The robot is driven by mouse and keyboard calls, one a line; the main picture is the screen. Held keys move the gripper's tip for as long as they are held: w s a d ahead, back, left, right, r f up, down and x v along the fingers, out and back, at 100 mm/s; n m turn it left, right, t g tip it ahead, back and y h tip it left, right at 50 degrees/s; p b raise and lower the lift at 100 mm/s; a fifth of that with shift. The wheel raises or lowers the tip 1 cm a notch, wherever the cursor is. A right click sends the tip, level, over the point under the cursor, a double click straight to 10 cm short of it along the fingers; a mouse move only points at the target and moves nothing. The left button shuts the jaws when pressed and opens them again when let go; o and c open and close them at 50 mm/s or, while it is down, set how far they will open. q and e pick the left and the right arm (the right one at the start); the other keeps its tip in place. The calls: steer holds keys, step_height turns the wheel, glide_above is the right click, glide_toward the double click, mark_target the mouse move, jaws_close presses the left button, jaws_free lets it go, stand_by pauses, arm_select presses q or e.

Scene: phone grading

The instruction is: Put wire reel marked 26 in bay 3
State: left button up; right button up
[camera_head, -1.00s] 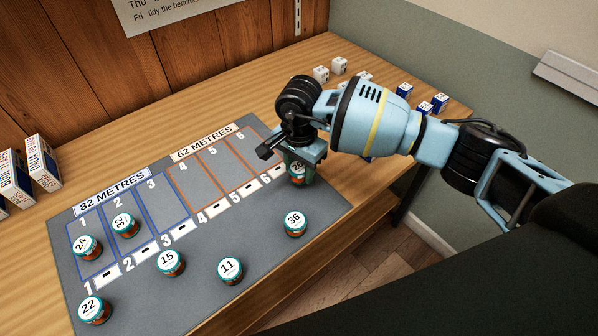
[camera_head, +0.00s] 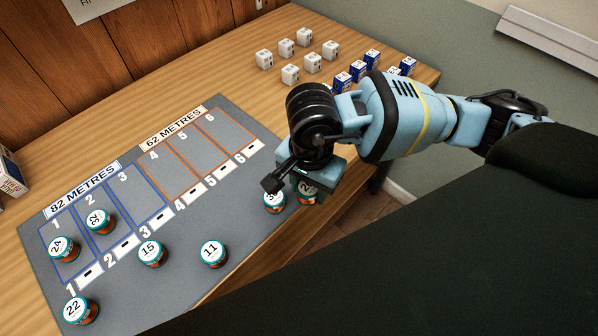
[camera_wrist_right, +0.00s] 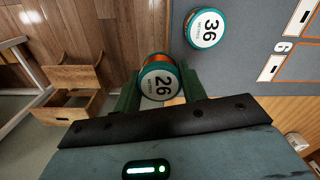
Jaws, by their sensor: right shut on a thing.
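The wire reel marked 26 (camera_wrist_right: 160,82) has a teal rim and copper winding; it is held between the fingers of my right gripper (camera_wrist_right: 164,92) in the right wrist view. In the head view the reel (camera_head: 308,190) shows partly below my right gripper (camera_head: 296,183), near the mat's right edge. Bay 3 (camera_head: 138,195) is an empty blue-outlined rectangle in the 82 METRES group on the grey mat (camera_head: 240,135). My left gripper is out of view.
Reel 36 (camera_head: 273,201) stands beside the held reel, partly hidden by my gripper. Reels 24 (camera_head: 63,248) and 32 (camera_head: 100,221) stand in bays 1 and 2. Reels 15 (camera_head: 152,253), 11 (camera_head: 213,253) and 22 (camera_head: 80,310) stand in front. Small boxes (camera_head: 303,58) are at the back right.

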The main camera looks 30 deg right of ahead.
steer(key=shift+s, duration=0.55)
